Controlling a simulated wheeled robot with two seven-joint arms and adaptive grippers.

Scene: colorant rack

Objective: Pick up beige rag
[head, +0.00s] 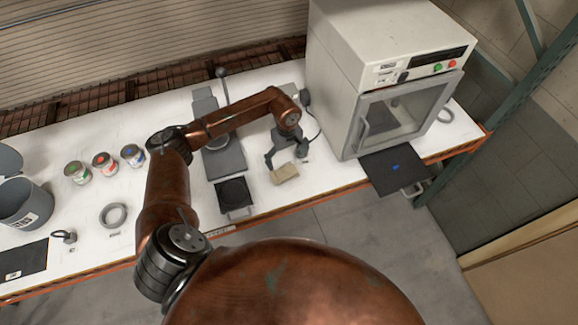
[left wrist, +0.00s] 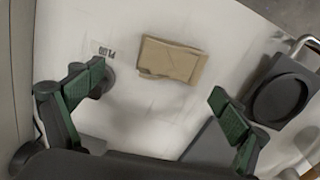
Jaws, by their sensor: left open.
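The beige rag (head: 284,173) lies folded on the white bench near its front edge, between the black plate and the oven. In the left wrist view the rag (left wrist: 172,60) lies flat, beyond the fingertips and roughly midway between them. My left gripper (head: 285,157) is open and empty above the bench, just behind the rag in the head view. Its two green-padded fingers (left wrist: 158,92) are spread wide in the left wrist view, and no contact with the rag shows. My right gripper is not in view.
A white oven (head: 335,95) with a glass door stands right of the rag, with a dark mat (head: 398,178) before it. A press-like device with a round black plate (head: 234,193) stands left. Several paint cans, including a red-marked one (head: 104,163), and a grey ring (head: 113,215) are farther left.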

